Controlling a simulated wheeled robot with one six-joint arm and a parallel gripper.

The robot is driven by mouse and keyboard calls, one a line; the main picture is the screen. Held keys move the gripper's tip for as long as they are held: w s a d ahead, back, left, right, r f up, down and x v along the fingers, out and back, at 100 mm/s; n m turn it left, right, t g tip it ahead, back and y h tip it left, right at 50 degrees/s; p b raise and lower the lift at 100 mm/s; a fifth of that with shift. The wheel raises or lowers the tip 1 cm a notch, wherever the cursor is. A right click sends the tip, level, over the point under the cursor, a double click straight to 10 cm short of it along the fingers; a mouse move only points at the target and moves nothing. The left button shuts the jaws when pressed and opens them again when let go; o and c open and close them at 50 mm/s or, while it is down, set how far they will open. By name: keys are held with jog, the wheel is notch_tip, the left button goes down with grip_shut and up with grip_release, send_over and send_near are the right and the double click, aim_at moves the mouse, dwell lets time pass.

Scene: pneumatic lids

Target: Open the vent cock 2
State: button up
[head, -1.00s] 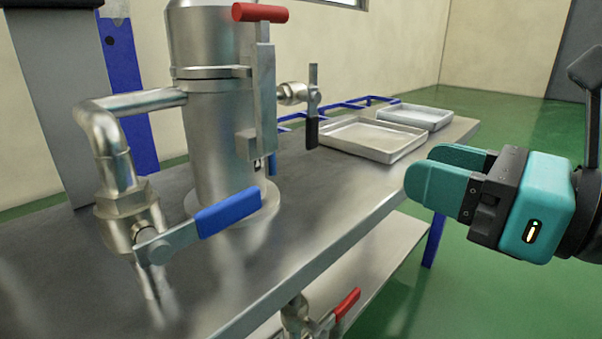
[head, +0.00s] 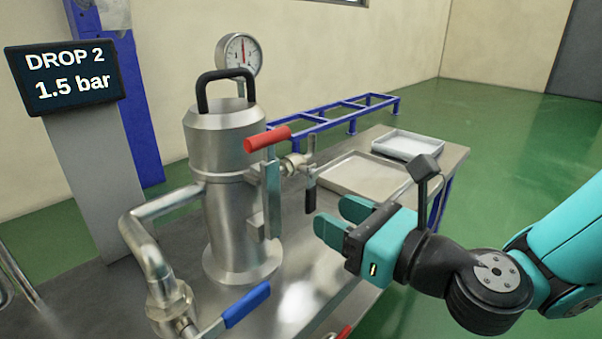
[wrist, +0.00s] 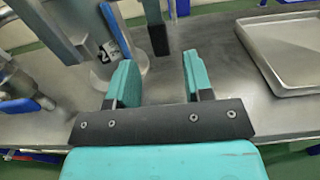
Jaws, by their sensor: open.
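The vent cock 2 appears to be the small side valve (head: 293,166) on the right of the steel vessel (head: 232,205). Its lever (head: 310,190) has a black grip and hangs straight down. In the wrist view the black grip (wrist: 158,40) shows just ahead of my fingertips, between them in the picture. My gripper (head: 331,216) is open and empty, right of the lever. In the wrist view its two teal fingers (wrist: 158,64) stand apart with nothing between them. I cannot tell how far the grip is beyond the fingertips.
A display (head: 68,78) reads DROP 2, 1.5 bar. A gauge (head: 240,54) stands behind the vessel. A red-handled clamp (head: 268,139) is left of the cock; a blue-handled valve (head: 246,304) is in front. Shallow trays (head: 362,173) lie to the right on the steel bench (head: 310,300).

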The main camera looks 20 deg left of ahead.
aim_at(313, 203)
jog(key=p+x, duration=0.1)
jog(key=x, duration=0.6)
jog(key=shift+w+a, duration=0.1)
grip_shut()
